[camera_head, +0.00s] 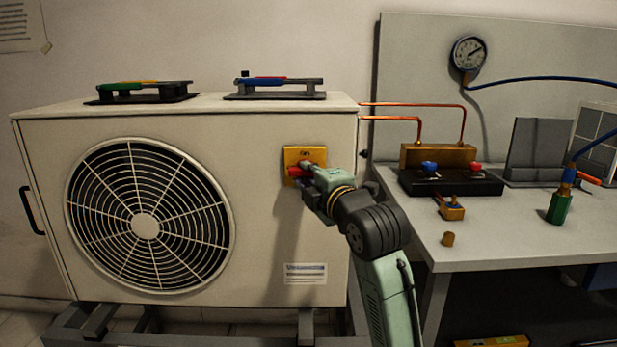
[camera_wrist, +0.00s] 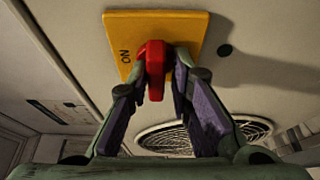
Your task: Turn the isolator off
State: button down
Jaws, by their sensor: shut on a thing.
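The isolator is a yellow plate (camera_head: 291,155) with a red handle (camera_head: 297,172) on the front of the beige outdoor unit, near its right end. In the wrist view the yellow plate (camera_wrist: 180,30) shows the word ON beside the red handle (camera_wrist: 154,68). My gripper (camera_head: 312,177) is at the plate, and in the wrist view its two fingers (camera_wrist: 160,88) stand on either side of the red handle, shut on it. The handle's long axis runs roughly up and down in the wrist view. The rest of the plate's lettering is hidden or unreadable.
The beige unit (camera_head: 250,250) has a fan grille (camera_head: 146,226) at left and two tool racks on top. At right a grey bench (camera_head: 510,240) holds a valve manifold (camera_head: 440,180), a brass fitting and a green cylinder. A pressure gauge (camera_head: 468,54) hangs behind.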

jog(key=shift+d+r, duration=0.2)
jog(key=shift+r, duration=0.25)
jog(key=c, duration=1.7)
grip_release()
jog(key=shift+o, duration=0.5)
jog(key=shift+a+f, duration=0.1)
jog(key=shift+f, duration=0.05)
jog(key=shift+f, duration=0.1)
jog(key=v, duration=1.2)
jog(key=shift+a, duration=0.15)
